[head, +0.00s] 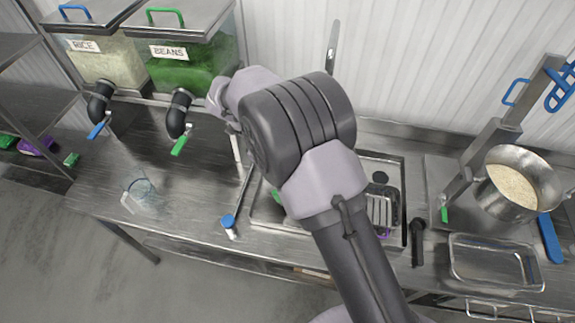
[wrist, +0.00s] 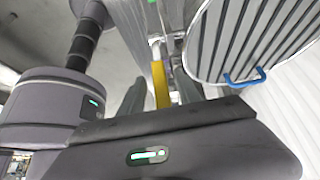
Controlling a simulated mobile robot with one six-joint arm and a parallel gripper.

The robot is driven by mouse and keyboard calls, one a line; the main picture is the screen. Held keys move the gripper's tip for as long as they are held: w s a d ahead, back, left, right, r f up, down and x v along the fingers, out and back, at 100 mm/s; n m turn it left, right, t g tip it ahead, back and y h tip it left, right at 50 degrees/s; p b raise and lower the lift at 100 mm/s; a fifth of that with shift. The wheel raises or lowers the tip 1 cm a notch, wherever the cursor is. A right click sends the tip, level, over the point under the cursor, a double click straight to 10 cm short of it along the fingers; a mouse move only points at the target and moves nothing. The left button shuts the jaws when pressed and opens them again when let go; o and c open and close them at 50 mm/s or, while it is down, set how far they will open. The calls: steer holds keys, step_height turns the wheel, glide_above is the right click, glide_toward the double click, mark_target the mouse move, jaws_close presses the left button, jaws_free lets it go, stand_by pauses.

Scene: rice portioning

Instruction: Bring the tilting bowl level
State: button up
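The metal tilting bowl (head: 498,205) is at the right of the head view, beside a slanted metal post (head: 497,135). Pale rice (head: 520,184) lies inside it. Its opening faces mostly upward; I cannot tell its exact tilt. A blue handle (head: 550,238) is at its lower right and a blue loop handle (head: 516,92) is near the post's top. My arm crosses the middle of the head view, well left of the bowl, and hides my gripper there.
A clear rectangular tray (head: 495,262) sits before the bowl. A sink (head: 262,210) is behind my arm. Rice (head: 100,62) and bean (head: 200,60) dispensers stand at the back left. A clear cup (head: 142,188) is on the left counter, with free room around it.

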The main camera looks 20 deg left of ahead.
steer(key=p+v, duration=0.3)
steer(key=v, duration=1.4)
steer(key=shift+a+r, duration=0.15)
steer(key=s+d+f+n+y+b, duration=0.1)
steer(key=d+f+n+y+b, duration=0.25)
steer(key=d+b, duration=0.75)
steer(key=s+d+f+n+y+b, duration=0.15)
steer(key=d+f+n+b, duration=0.25)
steer(key=d+b, duration=0.7)
steer(key=s+d+f+n+t+y+b, duration=0.1)
steer(key=s+d+f+n+t+b, duration=0.1)
steer(key=s+d+f+b, duration=0.3)
steer(key=s+d+f+n+t+y+b, duration=0.2)
steer(key=s+d+f+b, duration=0.3)
steer(key=f, duration=0.8)
steer(key=s+n+t+b, duration=0.1)
steer(key=s+b, duration=0.2)
steer(key=s, duration=0.2)
steer(key=shift+s, duration=0.2)
